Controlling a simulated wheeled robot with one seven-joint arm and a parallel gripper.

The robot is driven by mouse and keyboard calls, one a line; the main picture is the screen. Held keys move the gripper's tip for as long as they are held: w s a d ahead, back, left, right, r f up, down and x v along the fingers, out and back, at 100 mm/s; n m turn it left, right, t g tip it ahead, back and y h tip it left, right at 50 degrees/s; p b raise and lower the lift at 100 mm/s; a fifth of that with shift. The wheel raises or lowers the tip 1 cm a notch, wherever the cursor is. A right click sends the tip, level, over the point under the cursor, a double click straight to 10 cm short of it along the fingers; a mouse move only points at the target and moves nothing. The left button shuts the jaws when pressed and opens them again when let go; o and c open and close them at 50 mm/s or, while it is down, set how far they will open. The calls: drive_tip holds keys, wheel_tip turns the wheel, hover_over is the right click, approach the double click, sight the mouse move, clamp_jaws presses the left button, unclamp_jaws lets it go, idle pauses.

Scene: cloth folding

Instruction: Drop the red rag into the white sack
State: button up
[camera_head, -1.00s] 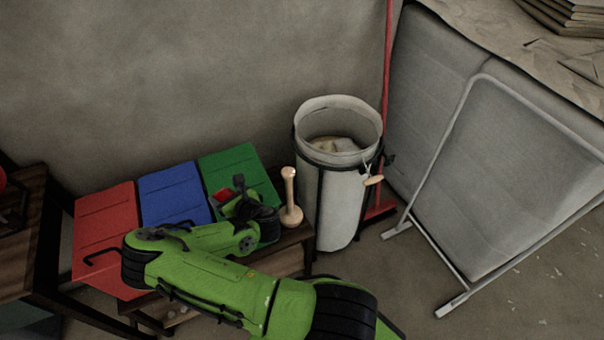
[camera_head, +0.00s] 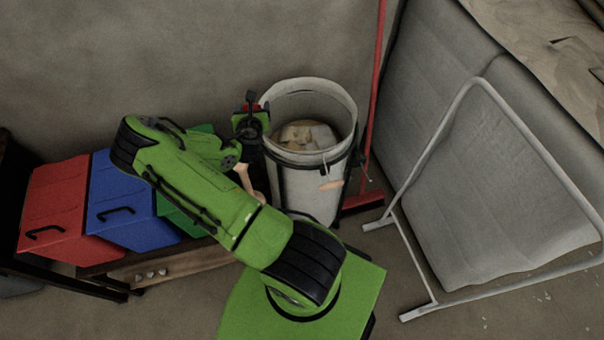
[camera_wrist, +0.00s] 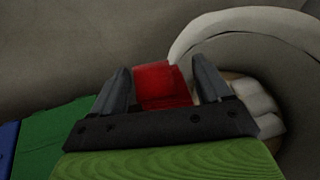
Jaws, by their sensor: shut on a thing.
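The red rag (camera_wrist: 162,84) is pinched between the two fingers of my gripper (camera_wrist: 166,88) in the wrist view. In the head view only a small bit of red shows by my gripper (camera_head: 250,108), and the arm hides the rest. The white sack (camera_head: 278,97) stands open at the top in a dark frame, with pale lumpy things inside. My gripper is just left of the sack's rim, apart from its opening as far as I can see. In the wrist view the sack's rim (camera_wrist: 240,20) curves to the right of the rag.
A red box (camera_head: 58,200), a blue box (camera_head: 122,205) and a green box (camera_head: 172,210) stand on a low bench left of the sack. A wooden peg (camera_head: 246,178) stands beside the sack. A red pole (camera_head: 376,80) and a grey padded panel (camera_head: 450,150) are to its right.

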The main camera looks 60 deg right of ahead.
drive_tip(key=s+d+r+m+g+h, duration=0.25)
drive_tip(key=s+d+m+g, duration=0.45)
drive_tip(key=s+d, duration=0.55)
drive_tip(key=shift+y, duration=0.25)
drive_tip(key=f+b, duration=0.1)
drive_tip(key=b, duration=0.1)
drive_tip(key=a+f+b, duration=0.1)
drive_tip(key=f+b, duration=0.1)
drive_tip(key=s+f+b, duration=0.1)
drive_tip(key=f+b, duration=0.1)
drive_tip(key=shift+s+a+f, duration=0.1)
drive_tip(key=shift+a+f, duration=0.05)
drive_tip(key=shift+a, duration=0.1)
drive_tip(key=o, duration=1)
drive_tip(key=shift+c, duration=0.2)
drive_tip(key=p+v, duration=0.2)
drive_tip(key=v, duration=1.3)
drive_tip(key=shift+w+a, duration=0.2)
drive_tip(key=shift+a, duration=0.2)
